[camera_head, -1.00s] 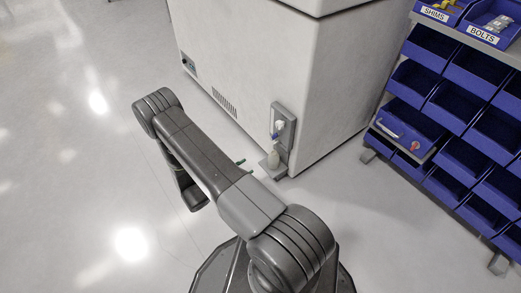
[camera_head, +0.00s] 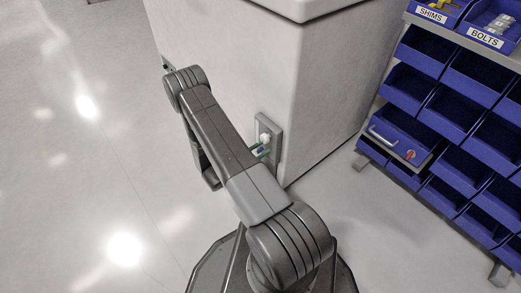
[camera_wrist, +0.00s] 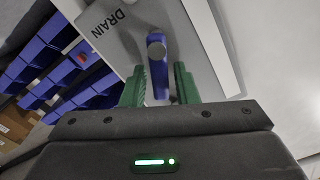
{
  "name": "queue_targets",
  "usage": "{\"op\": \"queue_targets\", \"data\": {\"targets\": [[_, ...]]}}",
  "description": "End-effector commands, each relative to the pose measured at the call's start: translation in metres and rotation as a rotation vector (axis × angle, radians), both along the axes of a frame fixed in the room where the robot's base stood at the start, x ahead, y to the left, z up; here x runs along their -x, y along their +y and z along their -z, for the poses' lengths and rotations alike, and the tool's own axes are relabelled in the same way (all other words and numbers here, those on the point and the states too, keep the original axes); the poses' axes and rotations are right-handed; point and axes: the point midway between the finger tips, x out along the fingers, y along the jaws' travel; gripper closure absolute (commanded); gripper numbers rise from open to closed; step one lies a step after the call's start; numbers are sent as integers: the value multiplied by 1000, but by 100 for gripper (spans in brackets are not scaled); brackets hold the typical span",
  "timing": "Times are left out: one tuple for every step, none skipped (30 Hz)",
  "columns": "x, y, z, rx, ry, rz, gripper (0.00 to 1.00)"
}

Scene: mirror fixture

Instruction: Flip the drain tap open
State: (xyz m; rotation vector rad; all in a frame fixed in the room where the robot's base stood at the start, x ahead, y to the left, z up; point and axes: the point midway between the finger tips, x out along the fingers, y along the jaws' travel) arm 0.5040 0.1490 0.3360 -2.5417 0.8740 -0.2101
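The drain tap's blue lever (camera_wrist: 159,70) appears between the two green fingers of my gripper (camera_wrist: 160,86) in the wrist view. The fingers are apart, one on each side of the lever. I cannot tell whether either touches it. Behind it is the tap's grey plate (camera_wrist: 112,45), marked DRAIN.
The white cabinet (camera_head: 325,85) stands directly behind the tap. Open pale floor (camera_head: 80,190) lies to the left.

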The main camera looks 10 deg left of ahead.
Motion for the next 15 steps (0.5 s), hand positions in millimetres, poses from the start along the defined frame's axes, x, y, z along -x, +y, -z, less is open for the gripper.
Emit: {"op": "queue_targets", "data": {"targets": [[0,0,0,0,0,0,83],[0,0,0,0,0,0,89],[0,0,0,0,0,0,97],[0,0,0,0,0,0,100],[0,0,0,0,0,0,100],[0,0,0,0,0,0,100],[0,0,0,1,1,0,100],[0,0,0,3,2,0,100],[0,0,1,9,7,0,100],[0,1,1,18,14,0,100],[-1,1,1,28,22,0,100],[-1,2,1,47,37,0,100],[-2,3,1,64,50,0,100],[-2,3,1,80,62,0,100],[-3,4,1,101,79,0,100]]}}
